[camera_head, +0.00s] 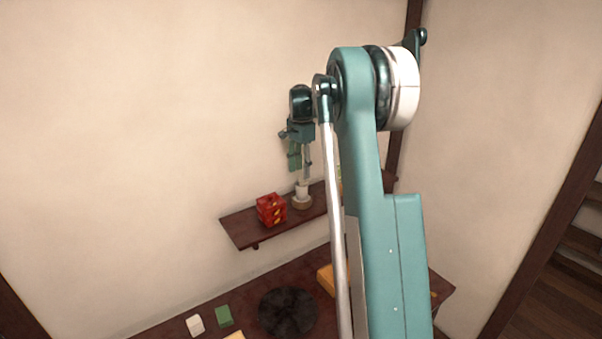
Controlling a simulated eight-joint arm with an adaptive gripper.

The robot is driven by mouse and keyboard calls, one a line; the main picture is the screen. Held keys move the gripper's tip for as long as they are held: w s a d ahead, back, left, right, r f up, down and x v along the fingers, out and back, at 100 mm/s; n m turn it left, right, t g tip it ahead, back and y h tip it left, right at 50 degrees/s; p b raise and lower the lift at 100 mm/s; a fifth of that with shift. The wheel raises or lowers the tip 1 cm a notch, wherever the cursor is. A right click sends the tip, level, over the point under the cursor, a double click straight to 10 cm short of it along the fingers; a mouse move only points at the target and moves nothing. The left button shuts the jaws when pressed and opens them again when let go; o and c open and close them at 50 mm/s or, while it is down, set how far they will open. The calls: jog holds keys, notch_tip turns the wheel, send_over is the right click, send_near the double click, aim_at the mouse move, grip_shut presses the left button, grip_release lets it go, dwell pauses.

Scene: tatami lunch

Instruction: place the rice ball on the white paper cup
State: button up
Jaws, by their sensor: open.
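My gripper (300,170) hangs fingers down above the wall shelf, its two fingers apart. A small white thing, which looks like the white paper cup (302,189), stands on a round tan base (302,203) on the shelf, just below the fingertips. I cannot tell whether the fingers touch it or whether anything rests on it. I cannot make out the rice ball for sure. A small white block-like thing (195,325) lies on the low table at the bottom left, too small to name.
A red box with yellow marks (271,210) stands left of the cup on the dark shelf (240,229). Below, the dark table (165,328) holds a green block (224,317), a round black thing (287,312) and an orange thing (327,279). My arm hides the shelf's right part.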

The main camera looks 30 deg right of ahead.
notch_tip(320, 180, up, 11)
jog(key=b, duration=0.1)
jog(key=shift+f, duration=0.15)
dwell(0.6)
jog(key=shift+a, duration=0.1)
dwell(0.3)
jog(key=s+a+r+n+t, duration=0.2)
jog(key=s+a+r+n, duration=0.15)
jog(key=s+a, duration=0.8)
jog(key=s+a+r+n+t, duration=0.15)
jog(key=s+a+n, duration=0.5)
jog(key=a, duration=0.75)
jog(key=s+a+f+n+t, duration=0.1)
jog(key=s+a+f, duration=0.3)
jog(key=s, duration=0.5)
jog(key=s+a+f+n+t, duration=0.1)
jog(key=s+a+f+n, duration=0.3)
jog(key=s, duration=0.5)
jog(key=s+a+f+n+t, duration=0.1)
jog(key=s+a+f+n, duration=0.2)
jog(key=s+a+f, duration=0.3)
jog(key=s+a, duration=0.1)
jog(key=s, duration=0.2)
jog(key=shift+s+f+t, duration=0.15)
jog(key=shift+f+t, duration=0.05)
jog(key=shift+t, duration=0.15)
